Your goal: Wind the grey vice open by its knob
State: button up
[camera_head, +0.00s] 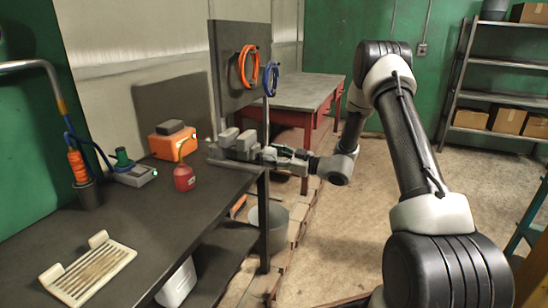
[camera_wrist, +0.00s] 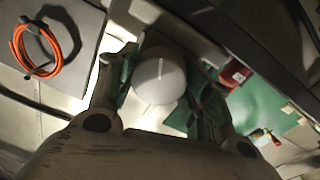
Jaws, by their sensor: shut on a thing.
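The grey vice (camera_head: 238,143) stands at the far right corner of the dark workbench (camera_head: 150,220), with its two blocky jaws on top. My gripper (camera_head: 272,154) comes in from the right at the vice's end. In the wrist view the round pale knob (camera_wrist: 158,76) with a light line across it sits between my fingers (camera_wrist: 158,95). The fingers are shut on the knob. In the head view the knob is mostly hidden by my gripper. How far apart the vice jaws stand is hard to tell.
A slatted tray (camera_head: 88,270) lies in front. A panel (camera_head: 240,70) with coiled cables rises behind. A bucket (camera_head: 270,218) stands on the floor below.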

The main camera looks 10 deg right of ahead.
jog(key=o, duration=1)
jog(key=shift+o, duration=0.2)
jog(key=v, duration=0.7)
jog(key=shift+s+d, duration=0.2)
